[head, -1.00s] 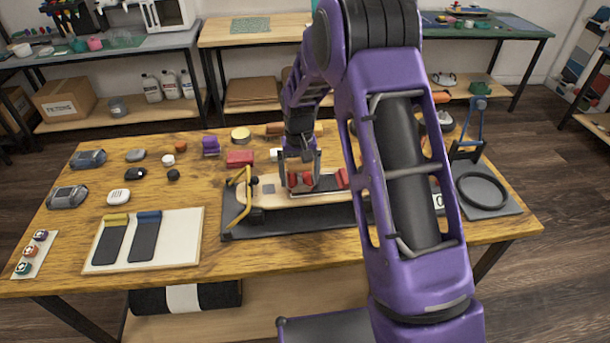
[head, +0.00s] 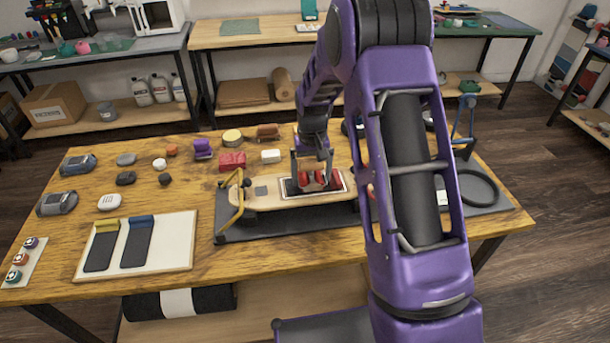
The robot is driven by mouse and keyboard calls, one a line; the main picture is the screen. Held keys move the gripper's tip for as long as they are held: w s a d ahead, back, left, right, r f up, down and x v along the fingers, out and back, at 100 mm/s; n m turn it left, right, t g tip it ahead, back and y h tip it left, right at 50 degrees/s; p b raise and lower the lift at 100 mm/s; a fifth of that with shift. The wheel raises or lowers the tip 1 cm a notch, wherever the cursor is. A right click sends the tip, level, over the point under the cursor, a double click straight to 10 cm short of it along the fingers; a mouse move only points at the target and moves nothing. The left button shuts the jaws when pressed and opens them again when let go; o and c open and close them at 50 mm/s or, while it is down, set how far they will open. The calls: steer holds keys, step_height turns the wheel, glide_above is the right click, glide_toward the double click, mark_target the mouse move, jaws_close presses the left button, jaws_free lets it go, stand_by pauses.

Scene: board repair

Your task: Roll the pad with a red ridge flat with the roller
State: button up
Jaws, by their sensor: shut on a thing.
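My gripper (head: 313,168) points down over the wooden board (head: 262,204) and is shut on the roller (head: 319,178), whose red parts show between the fingers. The roller is over a dark pad with a pale edge (head: 342,188) on the board, and seems to rest on it. The pad's red ridge cannot be made out clearly; a bit of red shows at the edge of my arm, which hides the board's right end. Two other pads, one with a yellow ridge (head: 106,226) and one with a blue ridge (head: 141,221), lie on a white tray (head: 178,254) at the left.
A yellow clamp (head: 239,192) stands at the board's left end, on a dark base (head: 240,232). Behind the board are a red block (head: 232,161) and a white block (head: 271,156). A black ring (head: 480,188) lies at the right. Bare table shows between tray and base.

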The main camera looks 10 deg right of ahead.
steer(key=shift+s+d, duration=0.1)
steer(key=shift+d, duration=0.6)
steer(key=shift+r, duration=0.1)
step_height(320, 180, up, 5)
steer(key=p, duration=0.3)
steer(key=shift+r, duration=1)
